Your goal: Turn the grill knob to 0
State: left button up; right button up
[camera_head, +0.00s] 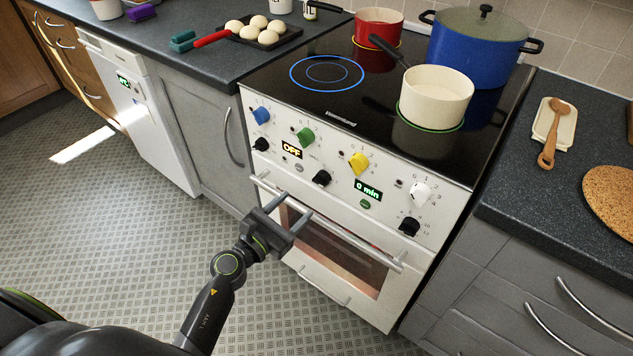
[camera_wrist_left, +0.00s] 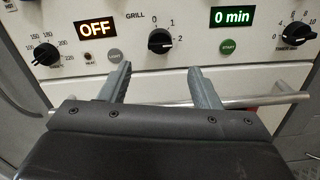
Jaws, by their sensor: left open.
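The grill knob (camera_head: 321,177) is the black middle knob in the lower row on the white stove front. In the left wrist view the grill knob (camera_wrist_left: 160,41) sits beside the word GRILL, with marks 0, 1 and 2; its grip lies about level and appears to point right, toward 2. My left gripper (camera_head: 289,208) is open and empty in front of the oven handle, below the knob. In the left wrist view the fingers of the left gripper (camera_wrist_left: 158,72) are apart, with the knob above and between them. My right gripper is not in view.
The oven handle bar (camera_head: 340,230) runs across just below the knobs. Another black knob (camera_head: 261,144) is to the left, and a timer knob (camera_head: 409,225) to the right. A green START button (camera_wrist_left: 229,46) is close by. Pots, including a white saucepan (camera_head: 436,95), stand on the hob.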

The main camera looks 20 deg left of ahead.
aim_at(318, 184)
pick_arm(q)
jog(key=x, duration=0.9)
jog(key=shift+w+d, duration=0.1)
jog(key=shift+w, duration=0.1)
jog(key=c, duration=1)
